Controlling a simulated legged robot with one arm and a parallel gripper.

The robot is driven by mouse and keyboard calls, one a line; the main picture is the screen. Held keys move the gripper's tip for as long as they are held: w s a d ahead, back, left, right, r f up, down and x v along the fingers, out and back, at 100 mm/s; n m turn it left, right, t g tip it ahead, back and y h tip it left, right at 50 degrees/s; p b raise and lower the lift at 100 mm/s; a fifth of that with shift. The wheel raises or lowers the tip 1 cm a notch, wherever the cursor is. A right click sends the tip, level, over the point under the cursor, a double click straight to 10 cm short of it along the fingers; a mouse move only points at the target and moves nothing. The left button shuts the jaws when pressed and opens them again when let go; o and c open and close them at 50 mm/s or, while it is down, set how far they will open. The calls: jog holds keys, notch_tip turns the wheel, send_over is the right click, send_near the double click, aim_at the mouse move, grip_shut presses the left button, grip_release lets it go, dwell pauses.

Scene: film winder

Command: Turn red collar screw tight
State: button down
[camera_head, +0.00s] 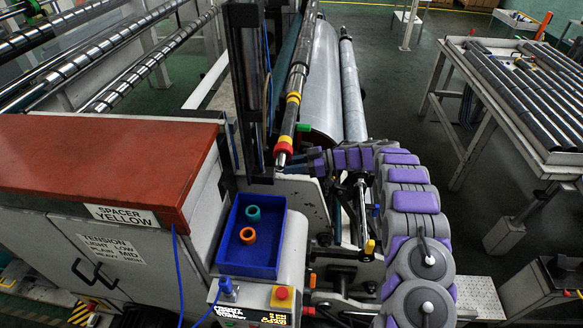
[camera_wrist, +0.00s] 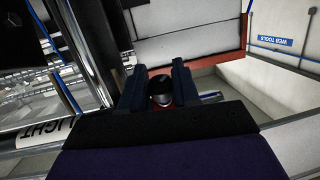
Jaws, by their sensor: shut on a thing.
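The red collar (camera_head: 284,143) sits around the lower end of a long shaft (camera_head: 299,70) in the head view. My gripper (camera_head: 303,160) reaches in from the right and is beside the collar. In the wrist view, the two blue fingers of my gripper (camera_wrist: 158,90) stand on either side of a dark round screw head (camera_wrist: 161,86). A little red (camera_wrist: 162,104) shows under the head. The fingers are shut on this screw. The screw is too small to make out in the head view, and its thread is hidden.
A yellow collar (camera_head: 293,97) sits higher on the shaft. A blue tray (camera_head: 247,268) with a teal ring (camera_head: 253,214) and an orange ring (camera_head: 248,235) is below. A red-topped cabinet (camera_head: 95,160) stands left. A large roll (camera_head: 323,85) lies behind my gripper.

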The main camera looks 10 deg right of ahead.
jog(key=shift+n+g+b, duration=0.5)
jog(key=shift+g+b, duration=0.35)
jog(key=shift+g, duration=0.45)
jog(key=shift+r+g+b, duration=0.15)
jog(key=shift+g+b, duration=0.25)
jog(key=shift+g, duration=0.1)
jog(key=c, duration=0.9)
grip_release()
jog(key=shift+w, duration=0.15)
